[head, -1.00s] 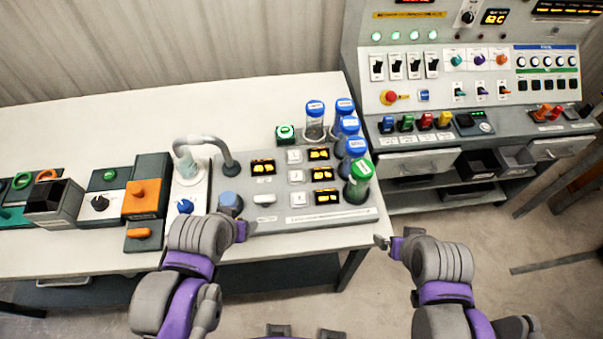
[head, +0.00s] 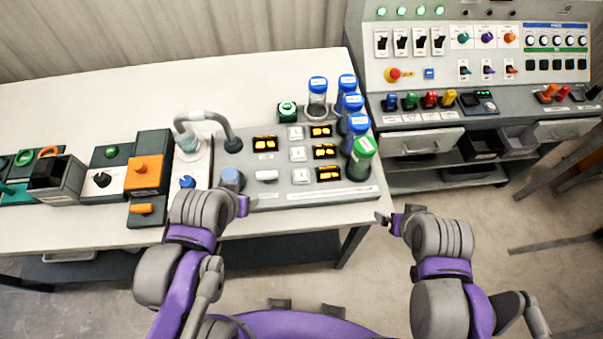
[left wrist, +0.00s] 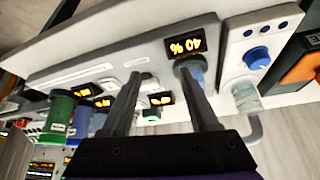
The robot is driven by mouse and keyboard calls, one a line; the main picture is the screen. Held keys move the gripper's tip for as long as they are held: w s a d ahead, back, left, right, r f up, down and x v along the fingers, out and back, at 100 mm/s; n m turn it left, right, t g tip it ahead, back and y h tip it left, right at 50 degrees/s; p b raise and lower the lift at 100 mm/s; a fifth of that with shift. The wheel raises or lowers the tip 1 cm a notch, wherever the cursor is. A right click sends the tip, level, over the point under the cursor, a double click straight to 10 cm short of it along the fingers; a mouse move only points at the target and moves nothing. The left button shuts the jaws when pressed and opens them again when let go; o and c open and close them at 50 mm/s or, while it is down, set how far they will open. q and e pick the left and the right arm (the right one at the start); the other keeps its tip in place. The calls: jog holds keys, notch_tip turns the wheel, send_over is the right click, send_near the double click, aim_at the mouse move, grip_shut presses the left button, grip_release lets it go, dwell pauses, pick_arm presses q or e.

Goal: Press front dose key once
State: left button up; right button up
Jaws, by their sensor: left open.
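The grey dosing panel (head: 285,198) lies on the white table. Three white keys stand in a column, each beside a lit orange display; the front dose key (head: 301,176) is nearest me, left of the front display (head: 328,174). My left gripper (head: 243,207) is at the panel's front left edge, left of and nearer me than that key, apart from it. In the left wrist view the left gripper (left wrist: 160,90) has its fingers spread, with nothing between them. My right gripper (head: 385,220) is off the table's right corner; its fingers are too small to judge.
Blue-capped jars (head: 352,103) and a green-capped jar (head: 361,158) stand along the panel's right side. A blue-grey knob (head: 232,178) and a curved grey pipe (head: 205,118) are at its left. A control console (head: 470,75) stands behind right. The table's back left is clear.

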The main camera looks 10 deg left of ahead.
pick_arm(q)
grip_shut()
dwell(1.5)
